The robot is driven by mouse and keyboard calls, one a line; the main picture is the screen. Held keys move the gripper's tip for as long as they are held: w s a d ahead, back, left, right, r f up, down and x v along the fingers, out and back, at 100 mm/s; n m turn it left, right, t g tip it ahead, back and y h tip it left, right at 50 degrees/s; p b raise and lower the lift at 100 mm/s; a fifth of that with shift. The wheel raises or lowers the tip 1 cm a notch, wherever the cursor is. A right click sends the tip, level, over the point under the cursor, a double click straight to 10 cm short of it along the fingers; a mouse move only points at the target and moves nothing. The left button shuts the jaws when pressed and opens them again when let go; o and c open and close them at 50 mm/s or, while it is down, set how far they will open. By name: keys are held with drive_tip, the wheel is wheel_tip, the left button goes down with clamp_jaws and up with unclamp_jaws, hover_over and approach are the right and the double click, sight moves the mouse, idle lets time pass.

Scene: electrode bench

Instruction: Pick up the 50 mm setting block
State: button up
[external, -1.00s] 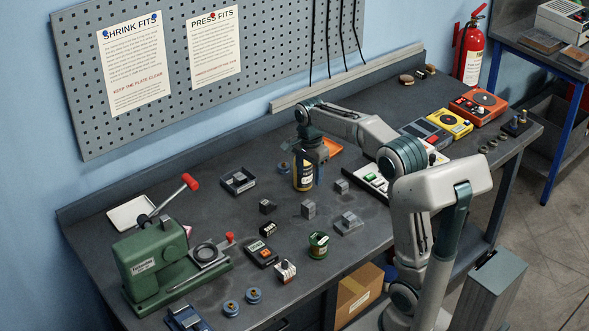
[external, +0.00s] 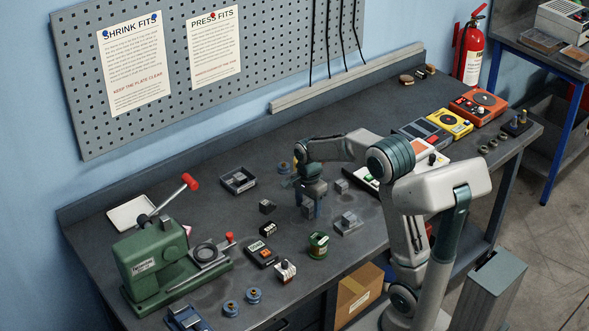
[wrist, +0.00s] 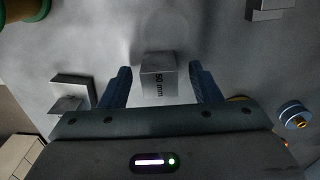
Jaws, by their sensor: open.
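The 50 mm setting block (wrist: 158,78) is a small grey metal block with "50 mm" printed on its face in the wrist view. It sits between the two blue fingers of my gripper (wrist: 160,88), with a gap visible on each side. My gripper is open and points down over the bench. In the external view my gripper (external: 310,205) is low over the middle of the bench, and its fingers largely hide the block.
A small grey block (external: 341,187) stands right of my gripper and a stepped grey piece (external: 348,223) lies to its lower right. A green-and-brass pot (external: 318,245) stands in front. A green press (external: 155,265) is at the left. A black tray (external: 238,181) lies behind left.

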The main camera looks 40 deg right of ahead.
drive_tip(key=c, duration=1)
clamp_jaws()
drive_tip(key=shift+r, duration=0.15)
